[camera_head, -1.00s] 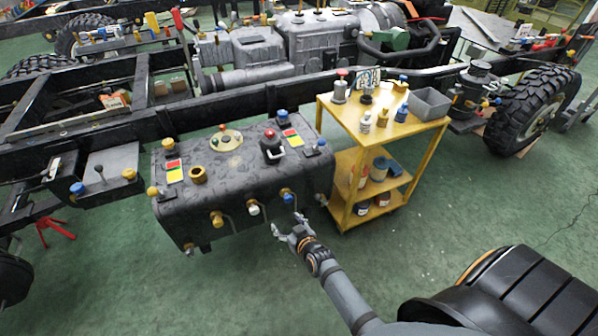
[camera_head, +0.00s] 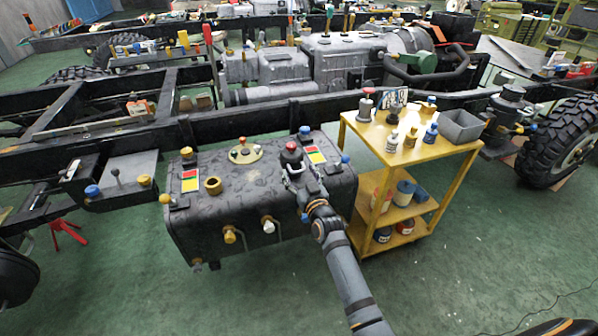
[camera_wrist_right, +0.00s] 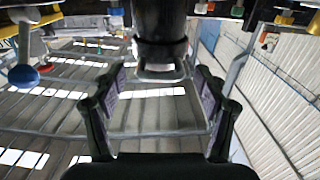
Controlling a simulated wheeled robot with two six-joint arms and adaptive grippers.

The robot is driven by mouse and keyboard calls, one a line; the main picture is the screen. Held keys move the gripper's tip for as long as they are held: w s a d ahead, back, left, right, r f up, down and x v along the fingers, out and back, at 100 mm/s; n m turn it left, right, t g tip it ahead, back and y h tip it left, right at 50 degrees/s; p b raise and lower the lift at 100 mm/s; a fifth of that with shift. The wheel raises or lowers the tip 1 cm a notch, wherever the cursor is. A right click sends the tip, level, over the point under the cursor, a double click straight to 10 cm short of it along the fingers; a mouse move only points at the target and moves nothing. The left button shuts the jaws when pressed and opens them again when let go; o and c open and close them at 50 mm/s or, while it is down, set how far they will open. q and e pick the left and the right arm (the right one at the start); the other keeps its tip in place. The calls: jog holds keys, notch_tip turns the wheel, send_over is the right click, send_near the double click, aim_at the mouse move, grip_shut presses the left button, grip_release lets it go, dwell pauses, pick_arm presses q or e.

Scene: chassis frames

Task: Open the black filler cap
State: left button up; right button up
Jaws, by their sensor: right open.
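The black filler cap (camera_head: 291,156) has a red top and stands on the top of the dark tank (camera_head: 240,205), towards its right end. In the right wrist view, which appears upside down, the black cap (camera_wrist_right: 160,22) hangs from the top middle with a metal loop (camera_wrist_right: 160,76) at its end. My right gripper (camera_head: 297,180) is just in front of the cap and partly covers it. It is open; its two padded fingers (camera_wrist_right: 160,92) stand on either side of the line to the loop. I cannot tell whether they touch it. My left gripper is out of view.
Other fittings stand on the tank: a brass neck (camera_head: 213,186), a round plate with a red knob (camera_head: 244,150) and a blue cap (camera_head: 304,131). A yellow cart (camera_head: 440,152) with bottles stands close at the right. Green floor in front is free.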

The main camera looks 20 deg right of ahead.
jog(key=shift+w, duration=0.55)
jog(key=shift+c, duration=0.4)
grip_shut()
